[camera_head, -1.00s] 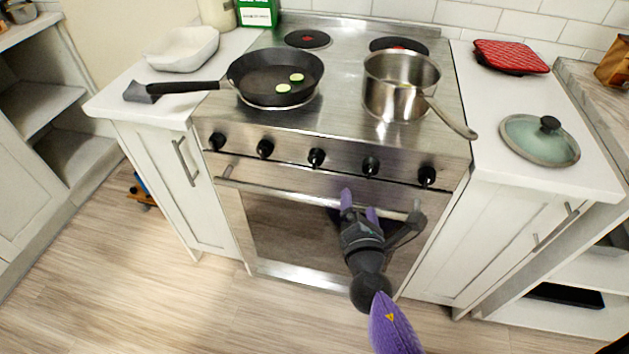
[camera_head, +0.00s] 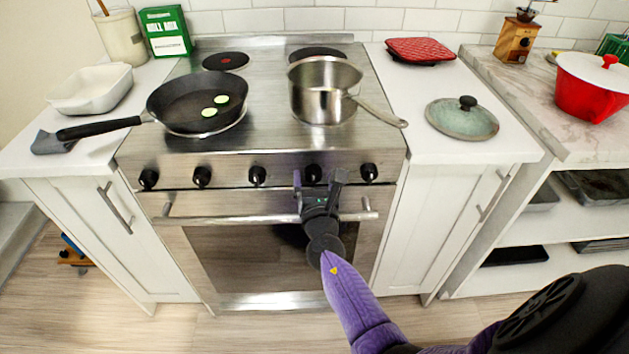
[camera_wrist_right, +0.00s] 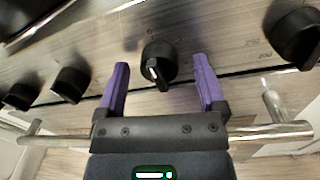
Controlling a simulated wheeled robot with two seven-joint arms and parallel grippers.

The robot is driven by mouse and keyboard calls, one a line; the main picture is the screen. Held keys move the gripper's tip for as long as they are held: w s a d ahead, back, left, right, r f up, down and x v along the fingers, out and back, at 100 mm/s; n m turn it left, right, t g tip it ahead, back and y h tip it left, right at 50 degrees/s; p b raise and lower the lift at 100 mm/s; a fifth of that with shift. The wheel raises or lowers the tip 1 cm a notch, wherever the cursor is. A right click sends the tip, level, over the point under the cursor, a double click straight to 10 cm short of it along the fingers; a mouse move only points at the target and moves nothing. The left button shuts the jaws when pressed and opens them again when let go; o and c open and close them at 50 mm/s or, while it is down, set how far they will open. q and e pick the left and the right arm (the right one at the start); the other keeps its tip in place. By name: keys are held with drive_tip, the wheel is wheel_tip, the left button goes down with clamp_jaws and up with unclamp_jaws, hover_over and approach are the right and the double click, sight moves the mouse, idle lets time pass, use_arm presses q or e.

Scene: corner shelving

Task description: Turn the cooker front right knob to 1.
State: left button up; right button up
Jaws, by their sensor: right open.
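The cooker (camera_head: 220,210) has a row of black knobs on its steel front panel. My right gripper (camera_head: 317,177) is open in front of the panel, above the oven handle (camera_head: 240,219). Its two purple fingers stand either side of the fourth knob from the left (camera_head: 313,173). In the right wrist view this knob (camera_wrist_right: 159,62) is between and slightly beyond the open fingers (camera_wrist_right: 161,75), with a gap on each side; its pale pointer mark faces down. The rightmost knob (camera_head: 368,172) is free, right of the gripper; it also shows in the wrist view (camera_wrist_right: 295,35). My left gripper is out of view.
A steel saucepan (camera_head: 320,104) and a black frying pan (camera_head: 180,97) with green slices stand on the hob. The oven handle runs just under the gripper. A glass lid (camera_head: 460,120) lies on the right counter, with a red pot (camera_head: 590,90) beyond.

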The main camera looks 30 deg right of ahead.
clamp_jaws()
